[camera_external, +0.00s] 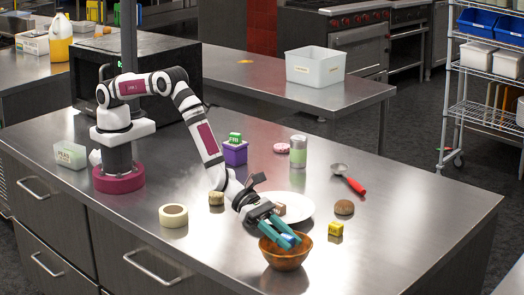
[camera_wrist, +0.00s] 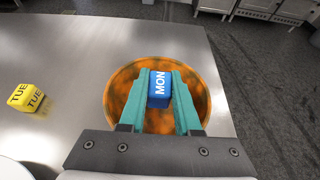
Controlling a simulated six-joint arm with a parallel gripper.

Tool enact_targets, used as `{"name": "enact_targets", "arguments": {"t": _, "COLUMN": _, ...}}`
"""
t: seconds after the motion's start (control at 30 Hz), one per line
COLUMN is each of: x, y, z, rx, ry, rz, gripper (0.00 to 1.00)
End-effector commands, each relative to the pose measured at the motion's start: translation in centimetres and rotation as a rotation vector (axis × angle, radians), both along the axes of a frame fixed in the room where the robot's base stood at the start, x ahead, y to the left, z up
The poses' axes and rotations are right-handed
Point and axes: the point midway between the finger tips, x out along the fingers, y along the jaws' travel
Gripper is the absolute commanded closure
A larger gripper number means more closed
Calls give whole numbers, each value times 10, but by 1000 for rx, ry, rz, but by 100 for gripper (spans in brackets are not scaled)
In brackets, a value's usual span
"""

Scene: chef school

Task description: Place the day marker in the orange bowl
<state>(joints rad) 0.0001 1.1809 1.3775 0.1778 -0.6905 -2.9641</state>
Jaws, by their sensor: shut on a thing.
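The day marker is a blue cube lettered MON (camera_wrist: 159,88), and it also shows in the external view (camera_external: 289,239). My gripper (camera_wrist: 160,90) has teal fingers, shut on the blue cube. In the external view my gripper (camera_external: 285,236) is over the orange bowl (camera_external: 285,258). In the wrist view the orange bowl (camera_wrist: 120,88) lies behind the fingers and the cube, with its rim showing on both sides. The cube is within the bowl's outline there. I cannot tell how far above the bowl's floor it is.
A yellow TUE cube (camera_external: 335,229) stands right of the bowl; it also shows in the wrist view (camera_wrist: 26,98). A white plate (camera_external: 301,207) lies behind the bowl. A tape roll (camera_external: 173,215) and red-handled scoop (camera_external: 348,178) lie further off. The counter's front edge is close to the bowl.

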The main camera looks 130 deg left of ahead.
Motion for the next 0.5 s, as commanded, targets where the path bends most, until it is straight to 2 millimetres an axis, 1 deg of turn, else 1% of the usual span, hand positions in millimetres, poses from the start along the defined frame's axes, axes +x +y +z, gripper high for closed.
{"name": "enact_targets", "arguments": {"t": 0.1, "x": 0, "y": 0, "z": -8, "rx": 0, "ry": 0, "rz": 0, "gripper": 100}}
{"name": "enact_targets", "arguments": {"t": 0.4, "x": 0, "y": 0, "z": -10, "rx": 0, "ry": -1, "rz": 0, "gripper": 100}}
{"name": "enact_targets", "arguments": {"t": 0.43, "x": 0, "y": 0, "z": -10, "rx": 0, "ry": 0, "rz": 0, "gripper": 65}}
{"name": "enact_targets", "arguments": {"t": 0.5, "x": 0, "y": 0, "z": -10, "rx": 0, "ry": 0, "rz": 0, "gripper": 52}}
